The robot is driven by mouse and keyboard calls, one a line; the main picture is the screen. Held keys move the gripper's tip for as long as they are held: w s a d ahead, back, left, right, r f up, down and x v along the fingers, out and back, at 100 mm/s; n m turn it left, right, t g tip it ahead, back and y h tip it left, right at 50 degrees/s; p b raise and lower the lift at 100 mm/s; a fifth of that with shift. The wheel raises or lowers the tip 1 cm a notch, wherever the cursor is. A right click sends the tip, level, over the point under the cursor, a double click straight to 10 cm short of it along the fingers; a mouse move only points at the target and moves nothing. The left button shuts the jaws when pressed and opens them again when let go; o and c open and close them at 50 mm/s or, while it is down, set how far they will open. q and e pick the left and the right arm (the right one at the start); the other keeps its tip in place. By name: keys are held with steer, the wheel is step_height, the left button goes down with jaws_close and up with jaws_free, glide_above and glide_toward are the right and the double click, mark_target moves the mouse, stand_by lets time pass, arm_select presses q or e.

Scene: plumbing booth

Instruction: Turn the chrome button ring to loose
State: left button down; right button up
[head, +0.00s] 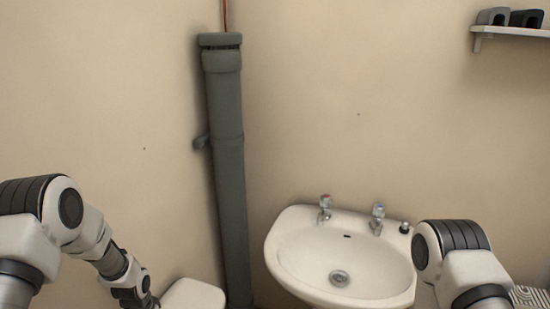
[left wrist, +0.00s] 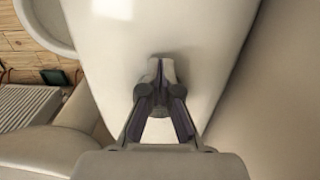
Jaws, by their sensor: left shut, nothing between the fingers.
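My left gripper (left wrist: 160,90) is shut and empty in the left wrist view, its fingertips together over a glossy white surface (left wrist: 208,55) that looks like a cistern lid. I cannot make out the chrome button ring clearly; the fingertips cover the spot just below them, and whether they touch anything there cannot be told. In the head view the white lid (head: 193,296) shows at the bottom edge, with my left wrist just left of it. My right arm comes in at the lower right, but its gripper is out of the frame.
A white washbasin (head: 285,246) with two taps stands right of the lid. A thick grey pipe (head: 228,170) runs up the wall behind, between lid and basin. A shelf (head: 512,31) hangs at the upper right. Wooden floor (left wrist: 25,45) shows left in the wrist view.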

arm_select(q)
steer(key=shift+s+a+r, duration=0.1)
steer(key=shift+s+r, duration=0.05)
steer(key=shift+s, duration=0.1)
step_height(320, 180, up, 6)
steer(key=p, duration=0.4)
steer(key=shift+p, duration=0.35)
steer(key=shift+f, duration=0.25)
